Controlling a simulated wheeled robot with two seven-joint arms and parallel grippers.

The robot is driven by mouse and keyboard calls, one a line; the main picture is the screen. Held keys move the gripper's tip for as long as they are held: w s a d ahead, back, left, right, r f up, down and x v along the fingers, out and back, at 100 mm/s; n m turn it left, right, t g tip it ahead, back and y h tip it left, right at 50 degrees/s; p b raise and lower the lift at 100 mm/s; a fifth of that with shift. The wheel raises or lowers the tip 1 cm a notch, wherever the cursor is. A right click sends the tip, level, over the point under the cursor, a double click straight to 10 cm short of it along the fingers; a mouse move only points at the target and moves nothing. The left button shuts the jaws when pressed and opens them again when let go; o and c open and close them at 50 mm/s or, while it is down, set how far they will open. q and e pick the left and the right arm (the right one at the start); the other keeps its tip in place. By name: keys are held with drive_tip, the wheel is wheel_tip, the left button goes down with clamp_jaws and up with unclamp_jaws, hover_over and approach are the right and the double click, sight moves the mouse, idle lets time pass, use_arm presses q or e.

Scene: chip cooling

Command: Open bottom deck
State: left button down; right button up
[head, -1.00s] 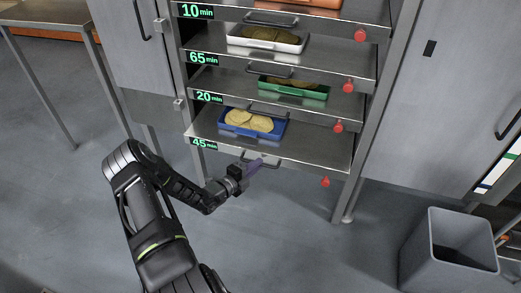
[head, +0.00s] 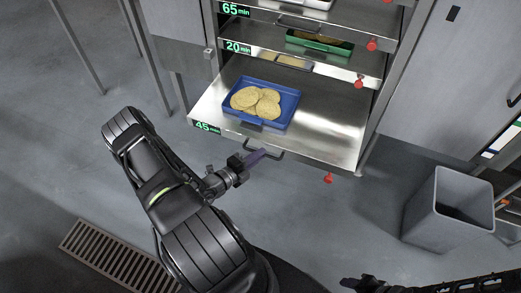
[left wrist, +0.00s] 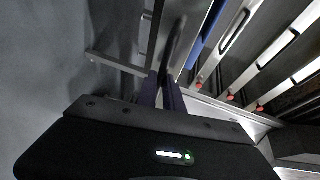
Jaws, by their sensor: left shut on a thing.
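The bottom deck (head: 320,135) is a metal shelf marked 45 min, pulled well out of the rack towards me. A blue tray (head: 284,119) with several round yellow chips (head: 256,101) lies on it. My left gripper (head: 262,155) is at the deck's front edge, shut on the dark handle (head: 277,156). The left wrist view shows its purple fingers (left wrist: 163,90) at the handle (left wrist: 174,45). Part of my right arm shows at the bottom right of the head view; its fingertips cannot be made out clearly.
The 20 min deck (head: 340,67) with a green tray (head: 319,42) is above, pushed in. A red knob (head: 328,178) sits at the bottom deck's front right. A grey bin (head: 450,208) stands at the right. The floor in front is clear.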

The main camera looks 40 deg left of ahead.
use_arm(q)
drive_tip(key=shift+s, duration=0.1)
drive_tip(key=c, duration=1.5)
unclamp_jaws()
drive_tip(key=shift+s, duration=0.1)
drive_tip(key=s+r, duration=0.1)
drive_tip(key=s, duration=0.6)
drive_tip(key=shift+s+a+r, duration=0.2)
drive_tip(key=shift+s+a, duration=0.05)
